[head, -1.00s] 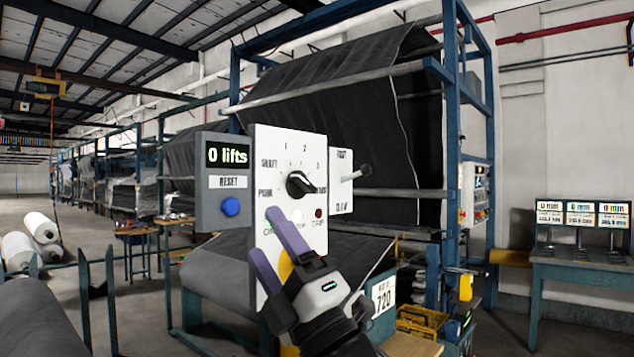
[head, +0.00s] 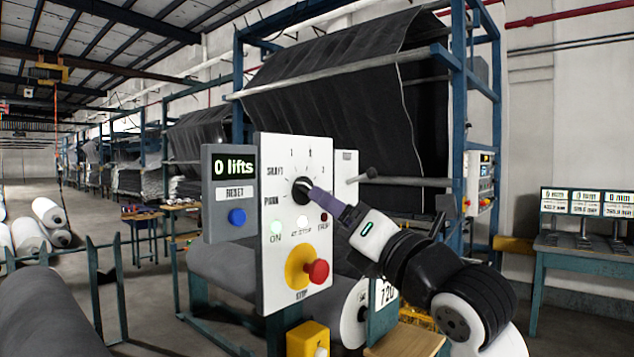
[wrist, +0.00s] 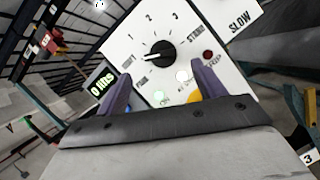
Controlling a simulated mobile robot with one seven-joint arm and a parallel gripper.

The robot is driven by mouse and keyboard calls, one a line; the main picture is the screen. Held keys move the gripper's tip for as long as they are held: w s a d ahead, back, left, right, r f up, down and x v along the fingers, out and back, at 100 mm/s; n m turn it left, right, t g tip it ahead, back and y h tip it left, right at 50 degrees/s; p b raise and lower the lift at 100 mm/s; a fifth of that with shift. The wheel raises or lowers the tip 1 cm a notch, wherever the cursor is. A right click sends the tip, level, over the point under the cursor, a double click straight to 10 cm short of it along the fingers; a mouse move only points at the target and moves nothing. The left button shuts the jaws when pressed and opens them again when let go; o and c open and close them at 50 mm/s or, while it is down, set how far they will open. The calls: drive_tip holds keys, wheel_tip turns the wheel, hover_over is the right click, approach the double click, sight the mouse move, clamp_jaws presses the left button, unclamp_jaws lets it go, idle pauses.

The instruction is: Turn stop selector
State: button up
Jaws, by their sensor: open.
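The selector, a round black knob (head: 300,185), sits on a white upright panel (head: 268,165) with marks around it, including 1, 2 and 3. It also shows in the wrist view (wrist: 159,54), where its white pointer line points left, toward the label that seems to read SHAFT. My gripper (head: 318,193) is in front of the panel, its purple fingers level with the knob and overlapping its right edge. In the wrist view my gripper (wrist: 162,76) is open, its fingers apart and empty, with the knob beyond and between them. Contact cannot be told.
Below the knob are a lit green lamp (head: 276,227), a white lamp (head: 303,221) and a red stop button (head: 317,271) on yellow. A grey box (head: 218,165) reading "0 lifts" adjoins on the left. A lever (head: 362,175) sticks out on the right.

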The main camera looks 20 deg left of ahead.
sight(308, 190)
drive_tip(key=p+x, duration=0.2)
drive_tip(key=x, duration=0.4)
drive_tip(key=shift+c, duration=0.3)
drive_tip(key=c, duration=0.9)
